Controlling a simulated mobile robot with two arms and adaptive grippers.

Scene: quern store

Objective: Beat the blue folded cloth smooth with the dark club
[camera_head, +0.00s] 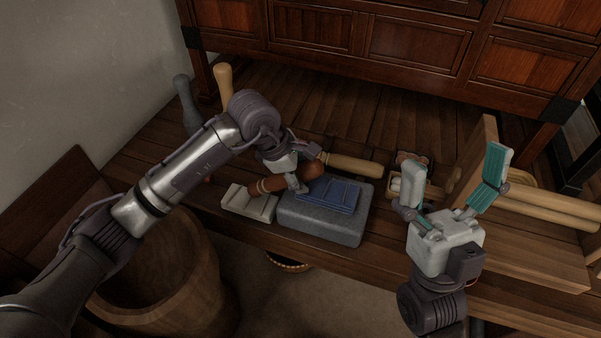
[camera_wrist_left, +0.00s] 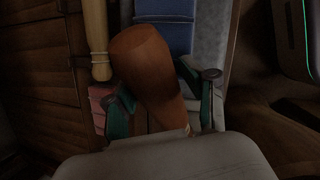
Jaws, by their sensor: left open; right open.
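The brown dark club (camera_head: 302,177) lies slanted, its thinner end over the pale notched block and its thick end by the blue cloth. The blue folded cloth (camera_head: 332,197), with ridges across it, lies on the grey stone slab (camera_head: 318,225). My left gripper (camera_head: 290,183) is open at the club. In the left wrist view the club (camera_wrist_left: 150,55) passes between the open fingers (camera_wrist_left: 160,105), its thick end toward the cloth (camera_wrist_left: 165,35). I cannot tell whether the fingers touch it. My right gripper (camera_head: 448,188) is open and empty, right of the slab.
The pale block (camera_head: 240,203) stands left of the slab. A light wooden club (camera_head: 350,164) lies behind the cloth. A grey club (camera_head: 187,100) and a pale club (camera_head: 224,88) stand at back left. A small box (camera_head: 408,180) and wooden boards (camera_head: 530,235) are right; a large tub (camera_head: 165,270) is front left.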

